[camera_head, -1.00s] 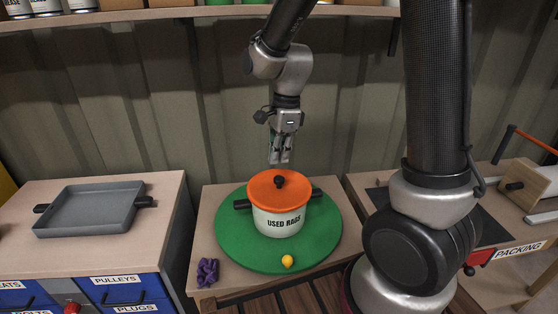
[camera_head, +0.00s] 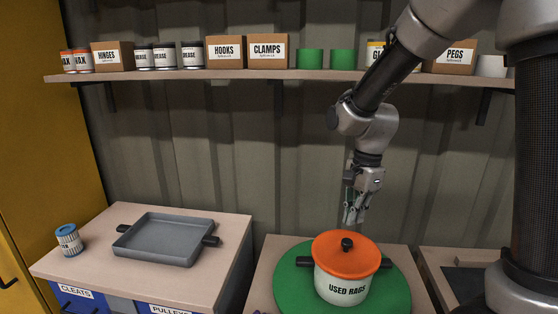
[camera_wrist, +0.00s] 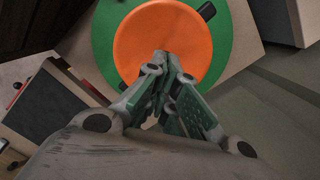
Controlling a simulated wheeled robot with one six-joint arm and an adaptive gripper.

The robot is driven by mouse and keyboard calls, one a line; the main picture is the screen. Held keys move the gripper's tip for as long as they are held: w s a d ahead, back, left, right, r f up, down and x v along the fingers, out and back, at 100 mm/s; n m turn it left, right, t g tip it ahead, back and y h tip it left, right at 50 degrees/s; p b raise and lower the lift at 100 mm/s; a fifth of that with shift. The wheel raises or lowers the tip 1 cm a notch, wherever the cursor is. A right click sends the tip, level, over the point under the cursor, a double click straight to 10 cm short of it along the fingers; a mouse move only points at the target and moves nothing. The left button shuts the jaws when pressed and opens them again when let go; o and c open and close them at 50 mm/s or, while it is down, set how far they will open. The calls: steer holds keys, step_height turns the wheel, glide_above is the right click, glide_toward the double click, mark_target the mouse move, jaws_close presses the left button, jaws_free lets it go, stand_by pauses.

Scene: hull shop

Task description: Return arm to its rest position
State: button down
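My gripper (camera_head: 352,216) hangs pointing down above and slightly behind the pot in the head view, with clear air between them. In the wrist view my gripper's fingertips (camera_wrist: 168,56) come together with nothing seen between them. The USED RAGS pot (camera_head: 342,288) is white with black side handles, and its orange lid (camera_head: 346,254) with a black knob sits on it. In the wrist view the orange lid (camera_wrist: 150,32) lies beyond the fingers, and they cover part of it.
The pot stands on a green round mat (camera_head: 290,290). A grey tray (camera_head: 166,240) and a blue-white can (camera_head: 68,239) stand on the left cabinet. A shelf (camera_head: 290,75) with boxes, cans and green tubs runs along the wall behind my arm.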

steer(key=s+d+r+n+t, duration=0.2)
steer(key=s+d+r+n, duration=0.4)
steer(key=s, duration=0.3)
steer(key=s+d+r+n+t+h, duration=0.1)
steer(key=s+d+r+n+t, duration=0.1)
steer(key=s+d+r+n, duration=0.5)
steer(key=shift+s+d+r+t, duration=0.4)
steer(key=shift+s+d, duration=0.25)
steer(key=shift+s, duration=0.3)
